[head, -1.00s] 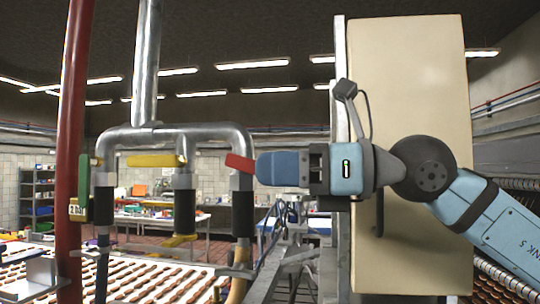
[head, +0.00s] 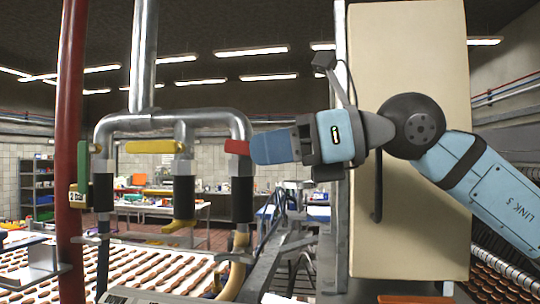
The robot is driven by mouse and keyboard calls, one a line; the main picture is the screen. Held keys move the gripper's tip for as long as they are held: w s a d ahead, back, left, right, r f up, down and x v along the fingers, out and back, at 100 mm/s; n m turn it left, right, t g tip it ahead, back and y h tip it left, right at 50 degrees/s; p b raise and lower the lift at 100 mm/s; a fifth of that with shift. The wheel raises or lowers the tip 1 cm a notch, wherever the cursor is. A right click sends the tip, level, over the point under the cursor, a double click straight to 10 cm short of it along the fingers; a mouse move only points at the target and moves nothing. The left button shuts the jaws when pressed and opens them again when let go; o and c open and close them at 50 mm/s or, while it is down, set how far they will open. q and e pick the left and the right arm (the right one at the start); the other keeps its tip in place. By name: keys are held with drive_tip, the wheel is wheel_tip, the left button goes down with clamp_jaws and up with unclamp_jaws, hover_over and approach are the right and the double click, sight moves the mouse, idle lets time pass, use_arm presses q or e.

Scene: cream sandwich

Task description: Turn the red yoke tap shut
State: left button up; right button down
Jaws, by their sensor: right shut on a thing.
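The red yoke tap handle (head: 237,147) is on the rightmost branch of the metal pipe yoke (head: 165,122), at the elbow above a black sleeve. Its free left end shows, roughly level. My right gripper (head: 256,149) comes in from the right and is shut on the handle, with its blue fingers hiding the handle's right part. The wrist is slightly tilted. The yellow tap handle (head: 151,146) on the middle branch lies level, and the green tap handle (head: 83,160) on the left branch stands upright. My left gripper is not in view.
A red vertical pipe (head: 72,110) stands left of the yoke. A large cream panel (head: 407,60) stands behind my right arm. A conveyor with rows of brown biscuits (head: 150,270) runs below. Shelves and work tables are further back.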

drive_tip(key=shift+r+h, duration=0.4)
drive_tip(key=shift+h, duration=0.5)
drive_tip(key=c, duration=1.3)
unclamp_jaws()
drive_tip(key=shift+a, duration=0.1)
drive_tip(key=shift+o, duration=0.2)
drive_tip(key=shift+d, duration=0.55)
drive_tip(key=b+v, duration=0.3)
drive_tip(key=v, duration=1)
drive_tip(key=shift+r+b, duration=0.15)
drive_tip(key=shift+b, duration=0.2)
drive_tip(key=shift+a, duration=0.15)
